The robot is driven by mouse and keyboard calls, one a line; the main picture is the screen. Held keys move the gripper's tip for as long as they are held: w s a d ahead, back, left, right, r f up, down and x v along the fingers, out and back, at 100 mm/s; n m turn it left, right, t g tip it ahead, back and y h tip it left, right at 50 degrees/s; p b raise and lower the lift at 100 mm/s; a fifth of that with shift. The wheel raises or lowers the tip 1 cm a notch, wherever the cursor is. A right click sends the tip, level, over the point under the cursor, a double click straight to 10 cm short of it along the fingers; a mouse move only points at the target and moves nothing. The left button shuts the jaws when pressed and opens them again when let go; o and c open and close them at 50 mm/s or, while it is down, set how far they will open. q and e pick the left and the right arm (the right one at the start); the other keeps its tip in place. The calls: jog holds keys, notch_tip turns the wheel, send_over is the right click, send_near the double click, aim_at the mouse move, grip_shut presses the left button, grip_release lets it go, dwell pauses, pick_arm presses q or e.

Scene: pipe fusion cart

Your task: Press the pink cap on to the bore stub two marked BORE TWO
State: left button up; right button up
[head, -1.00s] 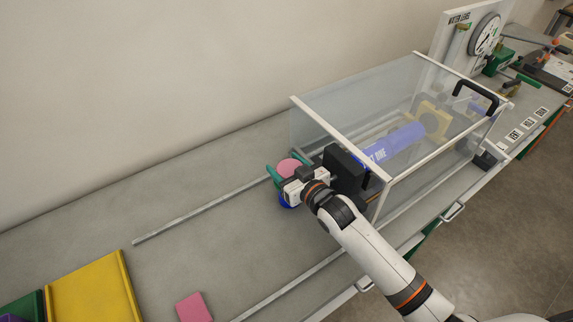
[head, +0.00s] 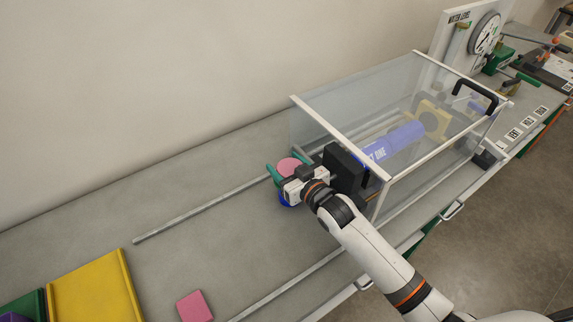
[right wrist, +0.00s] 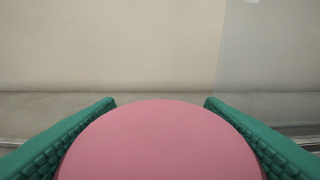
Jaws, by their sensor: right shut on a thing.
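The pink cap (head: 289,165) is round and flat-faced. My right gripper (head: 284,173), with green fingers, is shut on it. In the right wrist view the cap (right wrist: 160,142) fills the space between the two textured fingers. A blue piece (head: 284,200) shows just under the gripper; its lettering is hidden, and I cannot tell whether the cap touches it. A blue pipe (head: 395,146), with lettering ending in "ONE", lies inside the clear guard. I cannot read BORE TWO anywhere. My left gripper is not in view.
The clear guard (head: 345,92) with a white frame stands right beside my right gripper. Two grey rails (head: 205,202) run along the bench. A yellow tray (head: 95,290) and a pink block (head: 194,306) lie at the lower left. The bench's left middle is clear.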

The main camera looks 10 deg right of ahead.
jog(key=shift+f+b, duration=0.3)
jog(key=shift+f, duration=0.3)
jog(key=o, duration=1)
jog(key=shift+o, duration=0.2)
jog(key=b+v, duration=0.1)
jog(key=v, duration=1.1)
jog(key=shift+b, duration=0.4)
jog(key=shift+f, duration=0.1)
